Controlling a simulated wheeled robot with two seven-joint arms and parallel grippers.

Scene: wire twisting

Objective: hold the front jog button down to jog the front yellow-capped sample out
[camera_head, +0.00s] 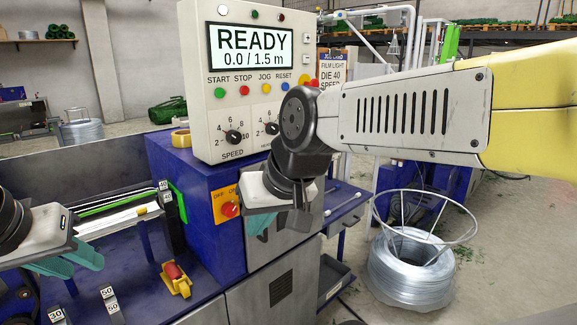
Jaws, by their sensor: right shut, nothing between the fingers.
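The grey control panel (200,60) reads READY and 0.0 / 1.5 m. Its yellow JOG button (267,89) sits between the red STOP button (244,90) and the blue RESET button (285,87). My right gripper (258,222) has teal fingers, is shut and empty, and hangs below the panel beside the orange OFF/ON switch plate (219,205). My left gripper (84,260) is at the lower left over the blue machine bed, apart from the panel; its finger gap is not clear. I cannot make out a yellow-capped sample.
A yellow block with a red knob (176,278) stands on the blue bed. A yellow ring (181,138) lies left of the panel. My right arm crosses the picture right of the panel. A wire coil (408,275) stands on the floor at right.

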